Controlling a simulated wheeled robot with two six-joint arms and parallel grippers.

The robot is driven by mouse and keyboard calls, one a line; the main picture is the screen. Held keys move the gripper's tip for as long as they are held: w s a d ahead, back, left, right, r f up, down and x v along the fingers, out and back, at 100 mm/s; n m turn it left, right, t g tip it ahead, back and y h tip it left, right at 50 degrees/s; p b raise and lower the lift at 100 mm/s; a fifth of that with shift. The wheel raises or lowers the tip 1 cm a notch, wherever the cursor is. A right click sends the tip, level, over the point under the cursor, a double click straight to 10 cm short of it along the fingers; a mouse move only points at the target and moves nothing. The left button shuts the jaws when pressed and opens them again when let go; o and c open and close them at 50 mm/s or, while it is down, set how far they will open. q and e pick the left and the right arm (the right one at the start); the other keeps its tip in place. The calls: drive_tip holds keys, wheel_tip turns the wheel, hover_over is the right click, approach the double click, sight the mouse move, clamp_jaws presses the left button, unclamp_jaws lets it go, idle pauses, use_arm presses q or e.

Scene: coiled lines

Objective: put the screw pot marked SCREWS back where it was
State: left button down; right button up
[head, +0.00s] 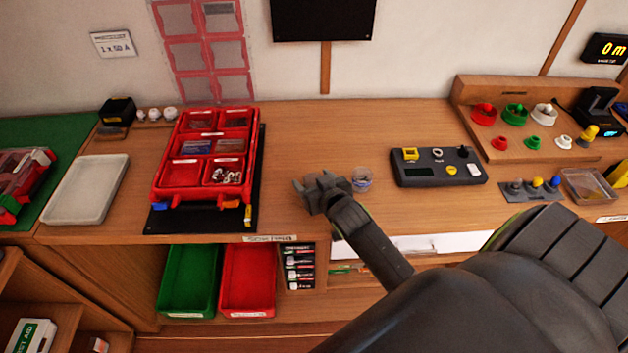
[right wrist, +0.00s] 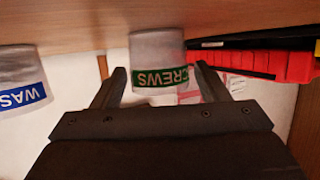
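The screw pot (right wrist: 158,62) is a clear pot with a green band reading SCREWS, upside down in the right wrist view. It stands in front of my right gripper (right wrist: 160,80), between the fingertip lines, with a small gap at each side. The fingers are apart. In the head view my right gripper (head: 314,182) is low over the bench front, right of the red tray, and I cannot make out the screw pot there. Whether the pot touches the bench is unclear. My left gripper is not in view.
A second clear pot with a blue label starting WAS (right wrist: 22,80) stands beside it; it shows in the head view (head: 361,180) just right of my gripper. A red compartment tray (head: 181,174) is to the left, a dark control box (head: 420,172) to the right.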

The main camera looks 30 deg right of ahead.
drive_tip(key=shift+r, duration=0.1)
drive_tip(key=shift+s+r, duration=0.1)
drive_tip(key=shift+r, duration=0.05)
drive_tip(key=b+v, duration=0.1)
drive_tip(key=v, duration=1)
drive_tip(key=shift+s+r, duration=0.1)
drive_tip(key=shift+s, duration=0.3)
